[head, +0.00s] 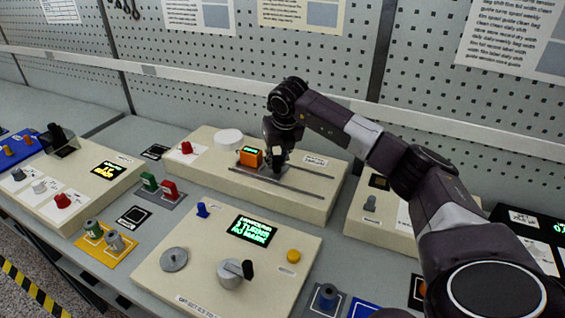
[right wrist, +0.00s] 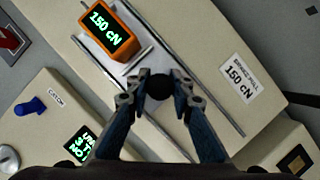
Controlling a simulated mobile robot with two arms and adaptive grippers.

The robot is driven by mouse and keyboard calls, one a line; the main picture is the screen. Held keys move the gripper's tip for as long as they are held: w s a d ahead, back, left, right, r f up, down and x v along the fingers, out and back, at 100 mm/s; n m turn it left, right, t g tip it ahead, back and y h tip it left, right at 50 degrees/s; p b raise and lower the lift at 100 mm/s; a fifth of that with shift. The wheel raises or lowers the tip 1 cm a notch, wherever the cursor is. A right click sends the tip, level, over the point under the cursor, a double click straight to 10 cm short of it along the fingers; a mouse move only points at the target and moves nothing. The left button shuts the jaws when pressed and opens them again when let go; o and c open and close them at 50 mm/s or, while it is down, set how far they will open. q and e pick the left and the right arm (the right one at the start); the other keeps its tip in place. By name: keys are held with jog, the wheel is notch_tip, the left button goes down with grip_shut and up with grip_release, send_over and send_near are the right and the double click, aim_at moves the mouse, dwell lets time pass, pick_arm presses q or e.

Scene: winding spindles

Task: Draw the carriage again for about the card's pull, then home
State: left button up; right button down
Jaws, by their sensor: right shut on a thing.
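The carriage (right wrist: 140,58) sits on two thin rails on a cream box (head: 318,200). It bears an orange gauge (head: 250,157) whose green display reads 150 cN in the right wrist view (right wrist: 110,32). The white card (right wrist: 240,82) beside the rails also reads 150 cN. My right gripper (head: 275,165) is shut on the carriage's dark round knob (right wrist: 159,88), which shows between its fingertips in the right wrist view. The fingers hide much of the carriage in the head view. My left gripper is not in view.
In front stands a cream panel with a lit display (head: 253,229), a crank (head: 232,272) and a blue lever (head: 202,210). A red switch (head: 186,148) and a white disc (head: 229,138) are on the carriage's box. A pegboard closes off the back.

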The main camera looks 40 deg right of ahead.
jog(key=shift+w+r, duration=0.2)
jog(key=shift+r, duration=0.1)
jog(key=c, duration=2.1)
grip_release()
jog(key=o, duration=0.4)
jog(key=shift+a+f, duration=0.1)
jog(key=shift+a, duration=0.15)
jog(key=shift+d, duration=0.1)
jog(key=v, duration=1.2)
jog(key=shift+f, duration=0.15)
